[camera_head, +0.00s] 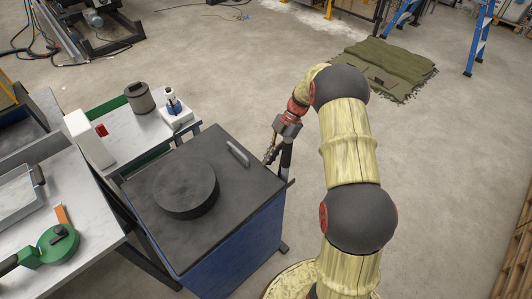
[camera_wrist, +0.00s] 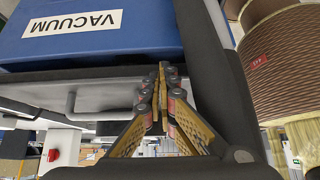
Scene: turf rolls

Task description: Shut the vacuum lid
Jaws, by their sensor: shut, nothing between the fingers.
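The vacuum is a blue box (camera_head: 235,245) with a flat dark grey lid (camera_head: 225,215). The lid lies across the top of the box, and I see no clear gap under it. A light bar handle (camera_head: 238,153) sits near its far right edge. In the wrist view, which is upside down, the blue box (camera_wrist: 150,25) carries a VACUUM label, and the handle (camera_wrist: 72,105) shows left of my fingers. My gripper (camera_head: 269,155) is shut and empty, just beyond the lid's right edge; its fingertips (camera_wrist: 161,78) appear close to that edge. Contact is unclear.
A round black cylinder (camera_head: 186,188) rests on the lid. A bench (camera_head: 130,138) with a grey canister (camera_head: 139,97) and a white bottle stand (camera_head: 176,114) adjoins the box at the back left. A worktable (camera_head: 95,215) stands left. The floor behind my arm is mostly clear.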

